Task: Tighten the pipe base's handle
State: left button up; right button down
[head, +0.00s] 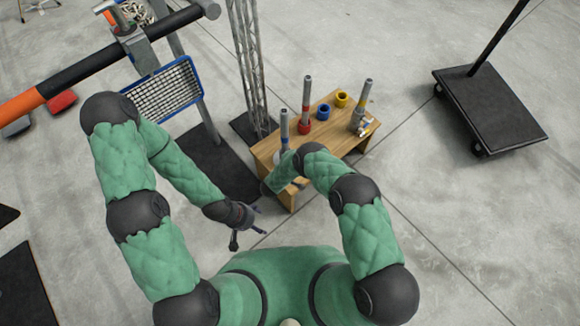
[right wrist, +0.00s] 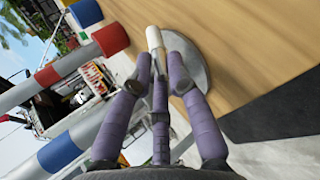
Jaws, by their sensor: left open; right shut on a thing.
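In the right wrist view my right gripper (right wrist: 158,62) has its purple fingers closed around a pale, cream-coloured handle (right wrist: 154,37). In the head view a grey pipe with a blue band (head: 284,124) rises at the table's near left corner, beside my right wrist. My right forearm hides most of its base and my right gripper there. My left gripper (head: 246,228) is open and empty, low over the floor left of the table.
The wooden table (head: 327,150) also bears a pipe in a red base (head: 304,126), a blue ring (head: 324,111), a yellow ring (head: 341,99) and another grey pipe (head: 362,103). A lattice truss (head: 247,60) stands behind left. A black cart (head: 490,108) stands right on open floor.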

jog(key=shift+s+d+f+g+y, duration=0.1)
jog(key=shift+s+d+g+y, duration=0.2)
jog(key=shift+g+y, duration=0.1)
jog(key=shift+s+f, duration=0.1)
jog(key=c, duration=1.3)
grip_release()
jog(key=shift+o, duration=0.2)
jog(key=shift+w+a+r, duration=0.1)
jog(key=shift+w+r, duration=0.1)
jog(key=shift+w, duration=0.05)
jog(key=shift+r, duration=0.1)
jog(key=shift+s+a+r, duration=0.15)
jog(key=shift+r, duration=0.1)
jog(key=v, duration=1.1)
jog(key=shift+s, duration=0.2)
